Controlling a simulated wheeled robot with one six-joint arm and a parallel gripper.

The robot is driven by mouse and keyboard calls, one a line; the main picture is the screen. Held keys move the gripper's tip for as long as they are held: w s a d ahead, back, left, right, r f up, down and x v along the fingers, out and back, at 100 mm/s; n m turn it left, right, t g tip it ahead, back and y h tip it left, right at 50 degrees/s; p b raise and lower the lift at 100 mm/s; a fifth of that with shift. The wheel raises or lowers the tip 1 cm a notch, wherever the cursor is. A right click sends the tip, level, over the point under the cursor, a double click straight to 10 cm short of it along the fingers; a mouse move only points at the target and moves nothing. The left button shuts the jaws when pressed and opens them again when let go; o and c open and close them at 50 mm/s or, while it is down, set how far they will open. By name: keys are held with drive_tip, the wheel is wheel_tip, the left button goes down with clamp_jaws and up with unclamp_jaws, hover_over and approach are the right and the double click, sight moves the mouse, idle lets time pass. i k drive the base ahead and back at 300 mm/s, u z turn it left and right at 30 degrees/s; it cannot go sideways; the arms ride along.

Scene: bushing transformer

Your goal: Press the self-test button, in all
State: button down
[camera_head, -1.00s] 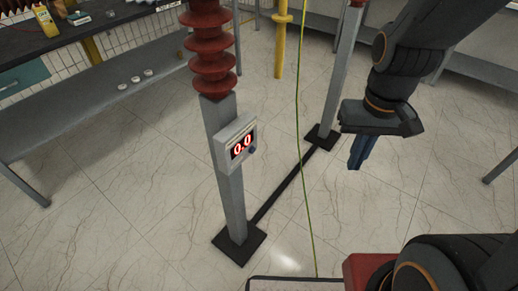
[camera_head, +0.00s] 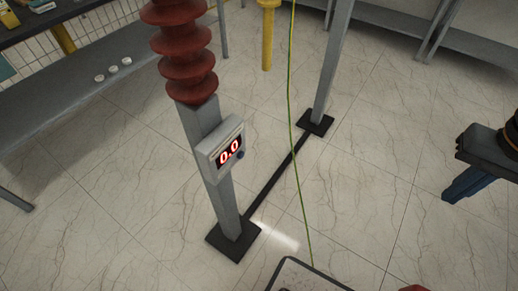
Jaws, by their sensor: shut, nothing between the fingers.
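A light grey meter box (camera_head: 221,148) is fixed to a grey post (camera_head: 228,205) below red ribbed insulator discs (camera_head: 183,50). Its red display (camera_head: 229,152) reads 0.0. A small dark blue round button (camera_head: 240,155) sits at the lower right of the display. My gripper (camera_head: 449,197) is at the right edge of the view, pointing down and left, with its blue fingers shut and empty. It is well apart from the box. Most of my arm is out of view.
A yellow-green cable (camera_head: 296,140) hangs between the box and my gripper. A second grey post (camera_head: 331,70) stands behind, joined by a black floor bar (camera_head: 277,178). A grey shelf (camera_head: 90,95) is at the left. A dark-rimmed tray-like edge (camera_head: 290,275) shows at the bottom.

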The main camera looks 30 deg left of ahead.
sight(241, 154)
drive_tip(key=k, duration=1)
drive_tip(key=u, duration=0.05)
